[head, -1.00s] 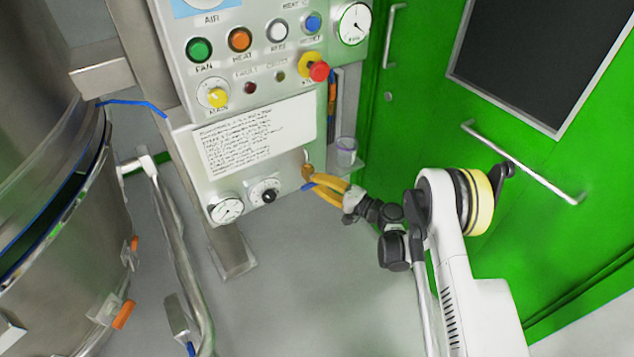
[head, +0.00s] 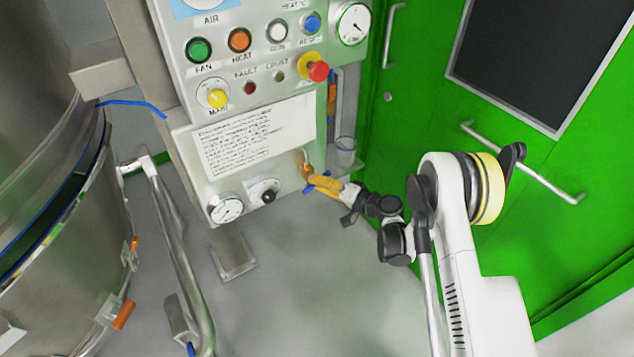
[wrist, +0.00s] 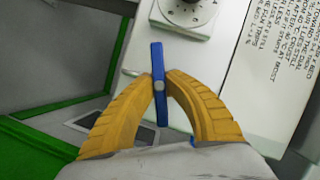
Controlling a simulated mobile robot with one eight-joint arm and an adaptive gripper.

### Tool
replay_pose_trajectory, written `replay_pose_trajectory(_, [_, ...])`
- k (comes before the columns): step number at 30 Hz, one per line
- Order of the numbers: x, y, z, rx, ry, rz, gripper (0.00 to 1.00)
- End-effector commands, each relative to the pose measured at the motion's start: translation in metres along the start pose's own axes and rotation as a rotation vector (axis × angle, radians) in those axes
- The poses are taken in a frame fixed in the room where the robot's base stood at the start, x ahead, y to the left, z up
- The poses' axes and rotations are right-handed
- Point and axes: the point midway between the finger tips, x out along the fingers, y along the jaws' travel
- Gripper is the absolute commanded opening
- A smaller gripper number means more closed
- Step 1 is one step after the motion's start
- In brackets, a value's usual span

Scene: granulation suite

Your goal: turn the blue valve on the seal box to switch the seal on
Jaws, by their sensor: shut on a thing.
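The blue valve handle (wrist: 159,58) shows in the wrist view as a flat bar with a pale round hub at its middle. The yellow fingers of my gripper (wrist: 160,84) are closed on it from both sides near the hub. In the head view my gripper (head: 322,184) is at the lower right corner of the grey seal box (head: 210,183). Blue ends of the valve (head: 308,190) show beside the fingers there. The rest of the handle is hidden by the fingers.
A gauge (head: 226,208) and a black knob (head: 267,196) sit left of the valve. A clear cup (head: 345,152) stands on a small shelf right of the box. A green door (head: 540,190) is at the right, a steel vessel (head: 60,250) at the left.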

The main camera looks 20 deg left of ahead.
Motion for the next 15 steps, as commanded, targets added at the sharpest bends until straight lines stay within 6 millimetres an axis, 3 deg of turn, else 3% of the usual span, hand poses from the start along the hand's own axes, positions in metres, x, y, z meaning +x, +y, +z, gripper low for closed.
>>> replay_pose_trajectory(15, [0.0012, -0.0009, 0.0021, -0.207, -0.004, 0.084, 0.0])
